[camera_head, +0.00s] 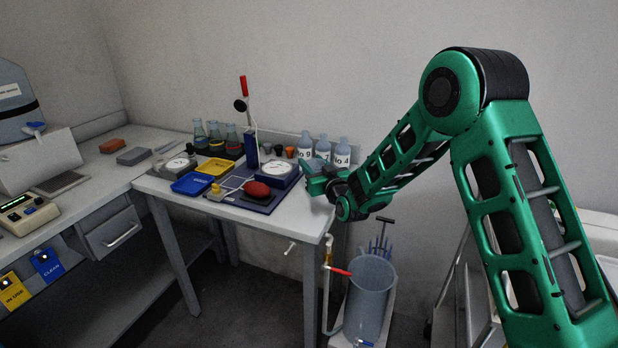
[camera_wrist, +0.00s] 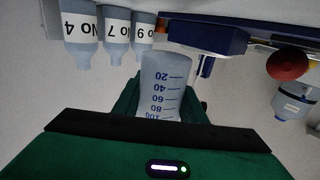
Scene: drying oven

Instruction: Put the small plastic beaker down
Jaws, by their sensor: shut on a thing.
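The small plastic beaker (camera_wrist: 166,82) is translucent blue with printed marks from 20 to 100. In the wrist view it sits between the green fingers of my gripper (camera_wrist: 163,105), which is shut on it. The wrist picture is upside down, with the marks inverted. In the head view my gripper (camera_head: 322,182) is at the right end of the bench (camera_head: 310,215), close to the numbered bottles. The beaker is small and mostly blended with the gripper there, and I cannot tell whether it touches the bench top.

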